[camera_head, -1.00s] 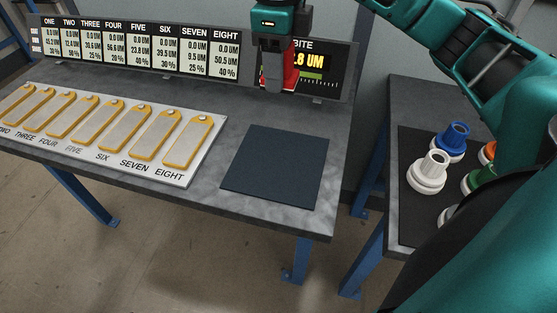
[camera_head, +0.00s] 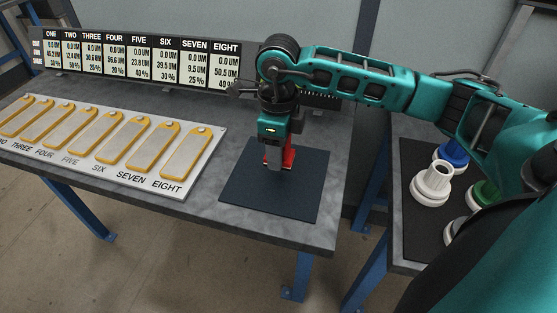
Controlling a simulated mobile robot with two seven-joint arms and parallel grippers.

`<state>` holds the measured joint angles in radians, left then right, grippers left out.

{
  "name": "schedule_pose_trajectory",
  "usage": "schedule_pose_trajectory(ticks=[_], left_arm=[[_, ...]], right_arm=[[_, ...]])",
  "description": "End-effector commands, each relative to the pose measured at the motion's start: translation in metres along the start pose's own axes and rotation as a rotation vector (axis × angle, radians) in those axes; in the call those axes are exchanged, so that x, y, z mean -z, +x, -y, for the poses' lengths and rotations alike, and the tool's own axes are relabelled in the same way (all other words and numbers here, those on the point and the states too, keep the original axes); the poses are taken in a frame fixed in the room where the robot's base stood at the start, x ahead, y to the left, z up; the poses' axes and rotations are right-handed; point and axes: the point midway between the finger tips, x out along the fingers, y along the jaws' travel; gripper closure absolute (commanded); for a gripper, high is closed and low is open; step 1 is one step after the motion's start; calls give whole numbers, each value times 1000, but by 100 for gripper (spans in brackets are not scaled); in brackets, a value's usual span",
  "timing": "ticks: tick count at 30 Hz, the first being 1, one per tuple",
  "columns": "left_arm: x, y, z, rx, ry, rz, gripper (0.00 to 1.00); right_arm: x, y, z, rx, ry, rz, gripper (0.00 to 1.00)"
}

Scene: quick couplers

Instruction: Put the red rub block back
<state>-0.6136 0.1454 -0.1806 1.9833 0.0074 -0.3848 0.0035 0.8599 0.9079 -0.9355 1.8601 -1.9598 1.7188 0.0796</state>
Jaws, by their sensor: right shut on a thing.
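The red rub block (camera_head: 289,157) is held in my right gripper (camera_head: 277,163), which points down over the dark blue mat (camera_head: 247,189). The gripper is shut on the block and hides part of it. The block is over the back middle part of the mat. I cannot tell whether its underside touches the mat. My left gripper is not in view.
A white board (camera_head: 205,172) with several numbered yellow-edged plates lies left of the mat. A display panel (camera_head: 140,62) stands along the back of the grey table (camera_head: 205,205). A side table at right carries couplers, including a white one (camera_head: 432,183).

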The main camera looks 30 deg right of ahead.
Motion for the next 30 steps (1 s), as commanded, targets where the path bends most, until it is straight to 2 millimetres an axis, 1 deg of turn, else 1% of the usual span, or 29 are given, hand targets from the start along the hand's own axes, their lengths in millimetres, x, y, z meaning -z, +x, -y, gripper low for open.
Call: schedule_pose_trajectory(ticks=[3, 7, 14, 21, 22, 29, 30], left_arm=[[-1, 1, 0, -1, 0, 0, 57], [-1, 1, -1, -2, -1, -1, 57], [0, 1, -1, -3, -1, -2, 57], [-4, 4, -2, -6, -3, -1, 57], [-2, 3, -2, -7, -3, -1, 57], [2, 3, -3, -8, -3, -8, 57], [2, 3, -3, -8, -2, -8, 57]], right_arm=[[0, 17, -1, -2, 0, -3, 96], [0, 33, 0, -1, 0, -2, 96], [0, 34, 0, 0, -1, 0, 96], [0, 42, 0, 0, 0, 0, 96], [0, 40, 0, 0, 0, -1, 51], [0, 40, 0, 0, 0, -1, 29], [0, 40, 0, 0, 0, -1, 28]])
